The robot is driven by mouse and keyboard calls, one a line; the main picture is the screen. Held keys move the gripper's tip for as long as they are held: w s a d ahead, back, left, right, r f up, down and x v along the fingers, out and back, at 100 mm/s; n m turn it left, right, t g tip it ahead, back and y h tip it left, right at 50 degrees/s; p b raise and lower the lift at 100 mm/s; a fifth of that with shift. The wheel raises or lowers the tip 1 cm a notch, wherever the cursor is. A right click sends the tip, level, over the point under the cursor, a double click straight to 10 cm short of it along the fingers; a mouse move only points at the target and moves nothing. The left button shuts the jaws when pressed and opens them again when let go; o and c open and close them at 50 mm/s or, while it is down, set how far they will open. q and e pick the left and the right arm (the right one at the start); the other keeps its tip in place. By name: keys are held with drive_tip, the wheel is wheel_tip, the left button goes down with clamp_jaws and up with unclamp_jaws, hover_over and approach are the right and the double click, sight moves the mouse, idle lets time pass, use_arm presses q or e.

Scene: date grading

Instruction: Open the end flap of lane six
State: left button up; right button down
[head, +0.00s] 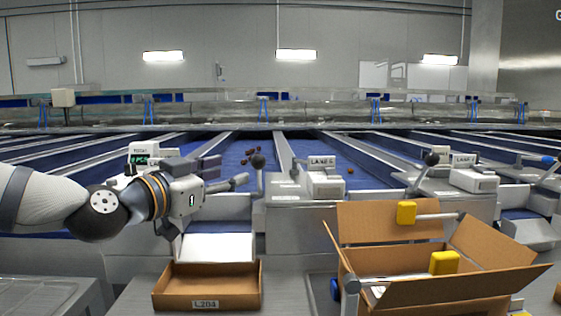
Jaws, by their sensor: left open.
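A sign that appears to read LANE 6 (322,161) stands on a grey housing right of centre. To its left, a blue lane (228,158) carries several dark dates near its lower end. A lever with a black knob (258,160) stands upright at that lane's right side. A grey end panel (228,207) closes off the lane's near end, above a white sloping chute (217,247). My left gripper (224,175) comes in from the left over the lane end. It is open and empty, its fingertips a little left of the lever and seemingly apart from it.
A shallow cardboard tray (207,304) labelled L204 sits below the chute. Another black-knobbed lever (432,158) and a second lane sign (465,160) are further right.

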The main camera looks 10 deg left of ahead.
sight(254, 165)
use_arm(q)
drive_tip(key=x, duration=0.1)
drive_tip(key=b+x, duration=0.1)
drive_tip(key=x, duration=0.1)
drive_tip(key=shift+w+d+f, duration=0.1)
drive_tip(key=shift+w+f, duration=0.2)
drive_tip(key=shift+w, duration=0.05)
drive_tip(key=x, duration=0.3)
drive_tip(key=b+x, duration=0.1)
drive_tip(key=x, duration=0.2)
drive_tip(key=shift+w+d+r, duration=0.1)
drive_tip(key=shift+w+r, duration=0.1)
drive_tip(key=shift+w, duration=0.05)
drive_tip(key=shift+w+d+r, duration=0.1)
drive_tip(key=shift+w+r, duration=0.05)
drive_tip(key=shift+w, duration=0.15)
use_arm(e)
drive_tip(key=shift+g, duration=0.5)
drive_tip(key=s+f, duration=0.2)
drive_tip(key=s, duration=0.1)
drive_tip(key=shift+s+a+f, duration=0.1)
drive_tip(key=shift+s+f, duration=0.2)
drive_tip(key=shift+f, duration=0.1)
use_arm(q)
clamp_jaws()
